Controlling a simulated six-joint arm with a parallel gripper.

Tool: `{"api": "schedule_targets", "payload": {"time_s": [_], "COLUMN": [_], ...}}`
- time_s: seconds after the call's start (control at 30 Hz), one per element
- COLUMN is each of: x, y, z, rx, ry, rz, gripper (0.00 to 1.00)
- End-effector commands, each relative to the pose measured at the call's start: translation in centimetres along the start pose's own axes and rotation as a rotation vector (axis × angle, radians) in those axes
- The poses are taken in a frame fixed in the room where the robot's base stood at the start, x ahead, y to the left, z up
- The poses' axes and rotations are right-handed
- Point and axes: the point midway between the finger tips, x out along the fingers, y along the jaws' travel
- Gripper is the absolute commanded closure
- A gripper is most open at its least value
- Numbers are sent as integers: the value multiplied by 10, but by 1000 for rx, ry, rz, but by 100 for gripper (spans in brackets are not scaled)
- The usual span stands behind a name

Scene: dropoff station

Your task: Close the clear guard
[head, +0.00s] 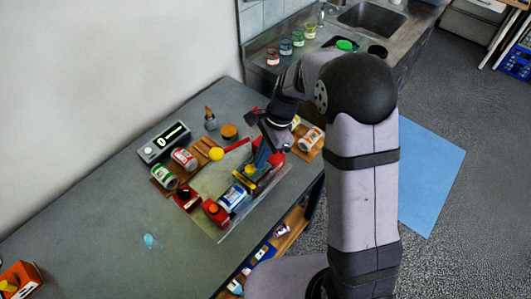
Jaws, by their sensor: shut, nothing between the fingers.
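A clear, greyish sheet that looks like the guard (213,179) shows around a low fixture on the bench. Its outline is faint, and I cannot tell its exact angle. A red bar (237,146) lies along its far side. My gripper (262,158) is shut and empty, pointing down over the right part of the fixture. It hides some of the red and yellow parts there. I cannot tell whether it touches the guard.
Another can (310,139) lies right of my gripper. The bench's left part (90,225) is mostly clear.

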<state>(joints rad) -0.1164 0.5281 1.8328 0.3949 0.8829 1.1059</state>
Motion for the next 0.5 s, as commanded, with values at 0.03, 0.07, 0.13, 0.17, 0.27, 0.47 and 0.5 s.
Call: {"api": "schedule_targets", "payload": {"time_s": [0.03,0.07,0.13,0.17,0.27,0.47,0.5], "x": [2,4,9,11,18,26,27], "y": [6,10,19,23,35,46,47], "z": [12,19,37,44,66,85,86], "rx": [-6,-7,-7,-8,-6,-1,-1], "ry": [-1,-1,-1,-1,-1,0,0], "rz": [2,4,3,3,2,1,1], "gripper": [100,100,100,100,100,100,100]}}
